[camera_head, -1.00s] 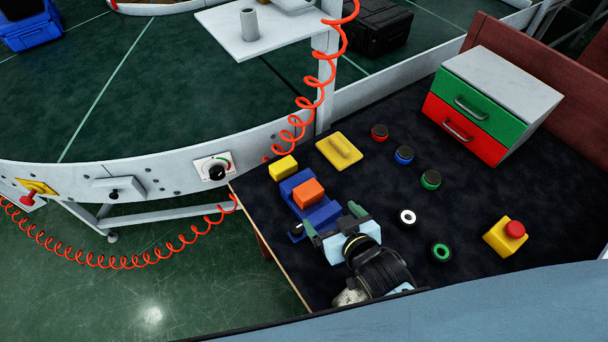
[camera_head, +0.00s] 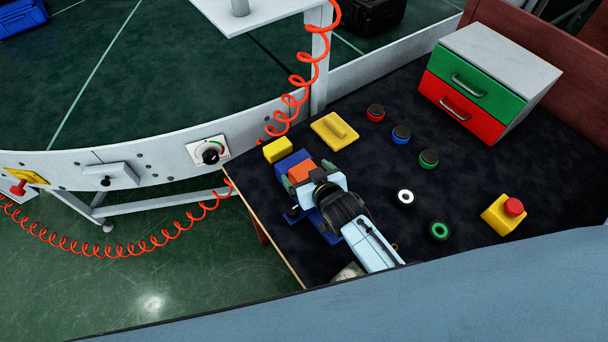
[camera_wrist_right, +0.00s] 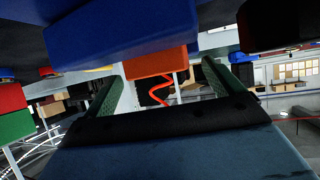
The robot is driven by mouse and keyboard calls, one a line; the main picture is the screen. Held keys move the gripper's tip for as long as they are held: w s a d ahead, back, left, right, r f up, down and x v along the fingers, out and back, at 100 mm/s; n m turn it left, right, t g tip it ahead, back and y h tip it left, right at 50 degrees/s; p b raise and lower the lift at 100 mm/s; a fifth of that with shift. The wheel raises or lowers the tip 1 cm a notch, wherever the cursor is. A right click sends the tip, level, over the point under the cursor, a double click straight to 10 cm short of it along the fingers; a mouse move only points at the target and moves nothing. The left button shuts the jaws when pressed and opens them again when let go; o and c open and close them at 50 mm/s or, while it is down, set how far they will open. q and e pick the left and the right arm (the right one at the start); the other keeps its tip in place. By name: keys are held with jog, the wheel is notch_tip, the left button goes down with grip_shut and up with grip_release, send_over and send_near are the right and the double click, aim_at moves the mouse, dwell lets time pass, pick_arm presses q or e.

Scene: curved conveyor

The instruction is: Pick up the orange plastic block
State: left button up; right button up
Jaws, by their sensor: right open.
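The orange block (camera_head: 301,171) sits on a blue holder (camera_head: 290,160) near the left edge of the dark table. In the right wrist view the orange block (camera_wrist_right: 156,64) lies ahead between the fingertips, below the blue holder (camera_wrist_right: 120,35) as that view shows it. My right gripper (camera_head: 304,181) is at the block, its open fingers on either side of it. In the head view the hand partly hides the block. Green finger pads (camera_wrist_right: 158,85) show in the wrist view, apart. My left gripper is out of view.
A yellow block (camera_head: 277,150) and a yellow handled plate (camera_head: 334,131) lie just beyond. A drawer box (camera_head: 488,82) is behind. A coiled red hose hangs near the conveyor.

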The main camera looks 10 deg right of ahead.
jog(key=c, duration=1.1)
jog(key=shift+r, duration=0.15)
